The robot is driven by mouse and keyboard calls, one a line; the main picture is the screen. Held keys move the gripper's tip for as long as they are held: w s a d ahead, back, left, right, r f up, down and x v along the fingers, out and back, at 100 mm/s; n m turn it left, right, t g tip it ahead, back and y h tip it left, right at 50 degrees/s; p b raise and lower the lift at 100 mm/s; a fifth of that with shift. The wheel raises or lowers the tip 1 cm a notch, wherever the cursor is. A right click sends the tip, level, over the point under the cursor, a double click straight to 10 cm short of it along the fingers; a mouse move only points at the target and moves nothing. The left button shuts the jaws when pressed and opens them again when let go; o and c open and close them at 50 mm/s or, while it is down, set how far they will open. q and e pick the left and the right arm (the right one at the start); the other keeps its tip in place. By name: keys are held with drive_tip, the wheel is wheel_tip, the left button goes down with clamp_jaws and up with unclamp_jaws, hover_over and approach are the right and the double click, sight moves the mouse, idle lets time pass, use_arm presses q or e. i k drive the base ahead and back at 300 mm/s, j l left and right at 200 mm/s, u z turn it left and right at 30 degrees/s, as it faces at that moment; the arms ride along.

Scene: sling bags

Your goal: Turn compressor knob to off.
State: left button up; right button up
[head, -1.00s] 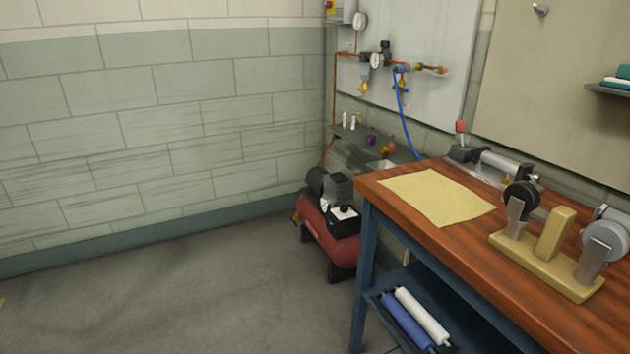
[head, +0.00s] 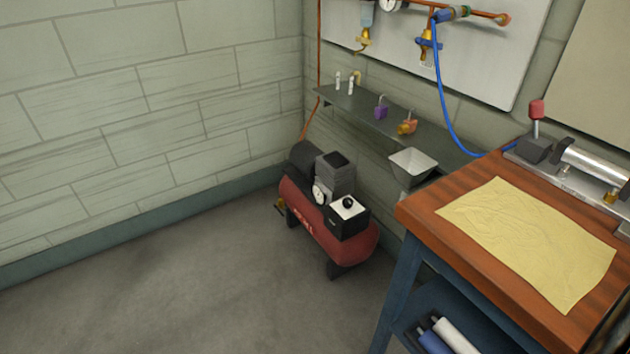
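The red compressor (head: 300,218) stands on the floor in the corner, left of the workbench. A black control box (head: 348,222) with a white top panel sits on its near end. A small black round knob (head: 348,202) is on that white panel; its setting is too small to read. A white-faced gauge (head: 319,194) sits beside the grey pump head (head: 335,175). Neither of my grippers is in view.
The wooden workbench (head: 420,215) with a yellow cloth (head: 530,240) stands to the right of the compressor. A wall shelf (head: 365,115) with padlocks and a grey bin (head: 413,165) are behind it. The floor (head: 200,290) to the left and front is clear.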

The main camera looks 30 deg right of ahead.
sight(348, 203)
drive_tip(key=i+j+z, duration=0.15)
drive_tip(key=i, duration=0.55)
drive_tip(key=i+j+z, duration=0.1)
drive_tip(key=i, duration=0.65)
drive_tip(key=i+l+z, duration=0.15)
drive_tip(key=z, duration=0.25)
drive_tip(key=i+z, duration=0.55)
drive_tip(key=z, duration=0.3)
drive_tip(key=i+z, duration=0.2)
drive_tip(key=z, duration=0.2)
drive_tip(key=i+j+z, duration=0.2)
drive_tip(key=z, duration=0.2)
